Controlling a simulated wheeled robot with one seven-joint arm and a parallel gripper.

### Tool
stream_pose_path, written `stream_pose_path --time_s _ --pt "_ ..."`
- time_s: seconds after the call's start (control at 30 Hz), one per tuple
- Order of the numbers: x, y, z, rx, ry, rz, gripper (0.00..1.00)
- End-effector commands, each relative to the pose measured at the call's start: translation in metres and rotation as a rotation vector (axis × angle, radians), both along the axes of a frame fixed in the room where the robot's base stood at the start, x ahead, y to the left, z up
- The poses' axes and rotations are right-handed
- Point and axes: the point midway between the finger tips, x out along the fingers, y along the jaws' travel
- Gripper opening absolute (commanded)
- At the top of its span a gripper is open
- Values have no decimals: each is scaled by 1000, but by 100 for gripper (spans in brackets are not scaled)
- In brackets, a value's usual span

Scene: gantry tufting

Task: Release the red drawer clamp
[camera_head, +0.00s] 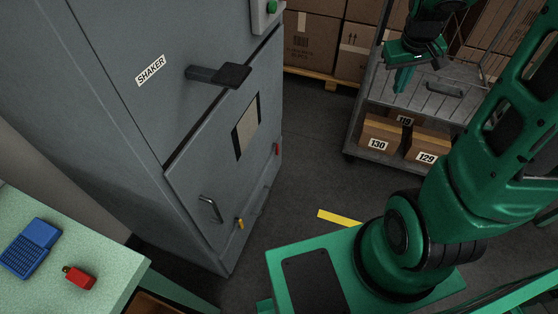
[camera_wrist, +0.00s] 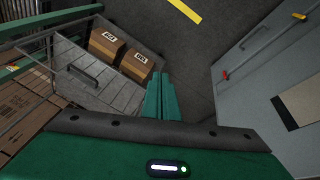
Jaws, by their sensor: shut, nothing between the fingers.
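The grey cabinet labelled SHAKER (camera_head: 185,140) has a closed lower front with a bar handle (camera_head: 210,208). A small red clamp (camera_head: 277,149) sits at the right edge of that front; it also shows in the wrist view (camera_wrist: 225,76). A yellow clamp (camera_head: 240,223) sits near the lower edge, also in the wrist view (camera_wrist: 299,16). My gripper (camera_head: 401,82) is shut and empty, over the cart side, well to the right of the red clamp. In the wrist view its fingers (camera_wrist: 160,85) are together, apart from the cabinet.
A grey cart (camera_head: 370,115) with boxes numbered 130 (camera_head: 379,136) and 129 (camera_head: 427,147) stands at the right. Stacked cartons (camera_head: 312,45) are behind. A green bench (camera_head: 110,245) at lower left holds a blue device (camera_head: 30,249) and a red object (camera_head: 80,278). Floor between cabinet and cart is clear.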

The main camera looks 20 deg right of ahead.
Motion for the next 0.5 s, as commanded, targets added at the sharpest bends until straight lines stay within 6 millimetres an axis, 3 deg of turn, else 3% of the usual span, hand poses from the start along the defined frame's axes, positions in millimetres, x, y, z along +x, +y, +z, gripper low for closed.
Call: stream_pose_path --time_s 0.03,0.2,0.5 --pt "24 -3 -11 -29 -9 44 0" --pt "100 -12 -43 -132 -63 196 0" --pt "221 -3 -118 -307 -166 471 0"
